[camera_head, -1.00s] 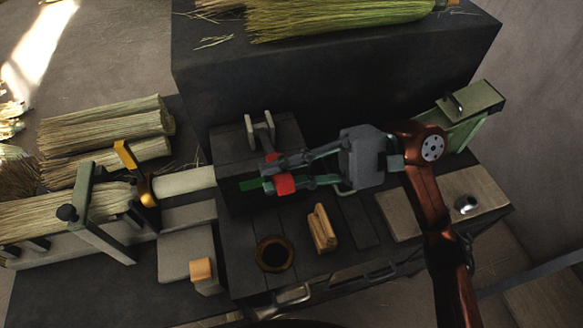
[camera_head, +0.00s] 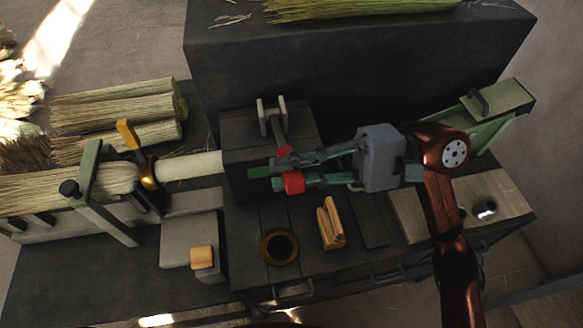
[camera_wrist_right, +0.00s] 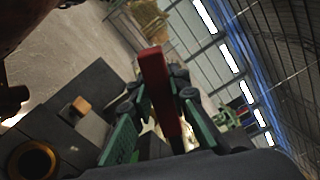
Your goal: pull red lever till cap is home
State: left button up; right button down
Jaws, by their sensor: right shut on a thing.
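The red lever (camera_head: 293,182) rises from a pivot bracket (camera_head: 271,108) on the dark block, its grey bar leaning toward me. My right gripper (camera_head: 288,170) is shut on its red grip, with red showing at the fingertips. In the right wrist view the red lever (camera_wrist_right: 158,88) stands between the green fingers. A gold collar (camera_head: 148,172) with a yellow tab sits around the broom bundle, where the straw meets a pale handle. I cannot tell which part is the cap; the fingers hide part of the block front. My left gripper is not in view.
A grey-green clamp (camera_head: 92,185) spans the straw at left. A dark round dish (camera_head: 279,247) and a wooden block (camera_head: 330,223) lie on the bench front. A green box (camera_head: 500,98) stands at right. A tall dark block (camera_head: 340,70) closes the back.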

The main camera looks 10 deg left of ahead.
jog(key=c, duration=1.8)
grip_release()
jog(key=shift+f, duration=0.1)
jog(key=v, duration=1.2)
